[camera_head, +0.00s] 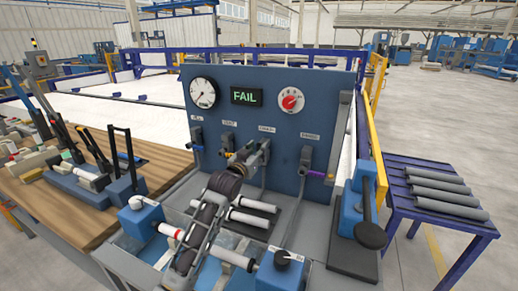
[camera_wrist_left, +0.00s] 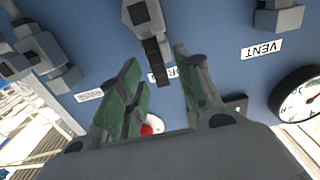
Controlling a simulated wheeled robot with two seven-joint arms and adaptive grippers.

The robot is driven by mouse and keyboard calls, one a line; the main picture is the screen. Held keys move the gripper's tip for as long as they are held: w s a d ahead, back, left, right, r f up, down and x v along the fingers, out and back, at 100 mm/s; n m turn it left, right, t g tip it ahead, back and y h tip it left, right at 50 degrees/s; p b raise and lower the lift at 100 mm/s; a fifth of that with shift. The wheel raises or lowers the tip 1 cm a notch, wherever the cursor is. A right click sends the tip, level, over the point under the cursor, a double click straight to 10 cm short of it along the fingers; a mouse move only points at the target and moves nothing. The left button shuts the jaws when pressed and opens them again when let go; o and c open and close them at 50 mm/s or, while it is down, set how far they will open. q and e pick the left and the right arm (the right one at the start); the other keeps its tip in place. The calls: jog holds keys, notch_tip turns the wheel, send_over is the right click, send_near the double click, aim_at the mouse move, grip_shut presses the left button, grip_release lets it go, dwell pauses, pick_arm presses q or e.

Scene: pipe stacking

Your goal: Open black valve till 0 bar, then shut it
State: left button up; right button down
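A blue test panel (camera_head: 250,118) carries a row of valves. My left gripper (camera_head: 242,158) is in front of the third valve from the left and partly hides it. In the left wrist view that valve has a grey body (camera_wrist_left: 141,13) and a black lever (camera_wrist_left: 160,65). The lever lies between the green-padded fingers of my left gripper (camera_wrist_left: 155,72), with gaps beside it; the gripper is open. The white pressure gauge (camera_head: 203,92) is on the panel's upper left, and is partly visible in the left wrist view (camera_wrist_left: 300,95); its reading is too small to tell. My right gripper is out of view.
A display (camera_head: 246,96) reads FAIL, beside a red knob (camera_head: 291,100). Another valve (camera_head: 226,142) is close left of my gripper and one with a purple handle (camera_head: 317,174) is to the right. A blue clamp (camera_head: 352,212) stands at right. Pipes lie on a blue table (camera_head: 400,178).

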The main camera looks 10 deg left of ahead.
pick_arm(q)
jog(key=shift+w+d, duration=0.2)
jog(key=shift+w, duration=1)
grip_shut()
